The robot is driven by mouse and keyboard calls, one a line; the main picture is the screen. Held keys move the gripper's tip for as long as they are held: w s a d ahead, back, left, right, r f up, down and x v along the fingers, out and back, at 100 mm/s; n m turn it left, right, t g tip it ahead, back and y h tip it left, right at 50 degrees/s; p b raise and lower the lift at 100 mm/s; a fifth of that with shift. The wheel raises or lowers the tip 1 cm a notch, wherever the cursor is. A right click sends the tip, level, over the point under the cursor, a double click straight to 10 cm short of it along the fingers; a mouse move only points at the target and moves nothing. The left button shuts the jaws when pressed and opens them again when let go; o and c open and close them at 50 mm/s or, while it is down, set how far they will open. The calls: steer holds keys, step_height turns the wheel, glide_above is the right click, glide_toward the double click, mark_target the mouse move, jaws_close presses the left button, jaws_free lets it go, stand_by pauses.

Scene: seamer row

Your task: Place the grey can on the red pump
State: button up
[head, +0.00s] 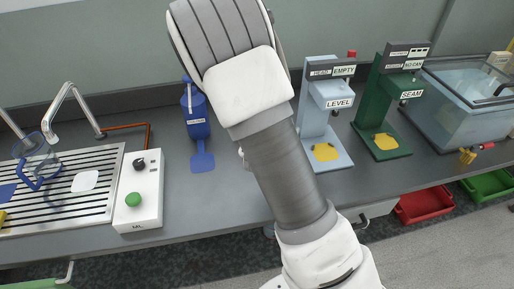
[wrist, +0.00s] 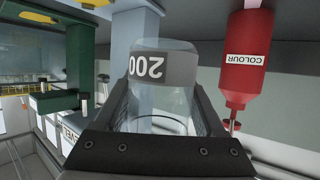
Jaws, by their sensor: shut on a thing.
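The grey can, a clear can with a grey band marked 200 (wrist: 165,68), is between the fingers of my gripper (wrist: 160,100) in the wrist view. My gripper is shut on it. The red pump (wrist: 247,65), a red bottle labelled COLOUR, shows in the wrist view to the right of the can and apart from it. The wrist view looks turned upside down. In the head view my arm hides my gripper, the can and the red pump.
The bench holds a blue pump (head: 196,115), a light blue LEVEL stand (head: 318,105), a green SEAM stand (head: 388,100) and a glass tank (head: 465,105). A white control box (head: 140,190) stands beside a slatted drainer (head: 60,215). Bare bench shows around the blue pump.

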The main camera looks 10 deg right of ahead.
steer(key=w+a+f, duration=0.2)
steer(key=w+a, duration=0.1)
steer(key=w+a+f, duration=0.3)
steer(key=shift+a+f, duration=0.2)
steer(key=shift+a, duration=0.15)
steer(key=shift+w+f, duration=0.1)
steer(key=shift+f, duration=1.9)
steer(key=shift+b, duration=0.3)
steer(key=shift+f, duration=0.25)
steer(key=o, duration=1.3)
steer(key=shift+r, duration=0.1)
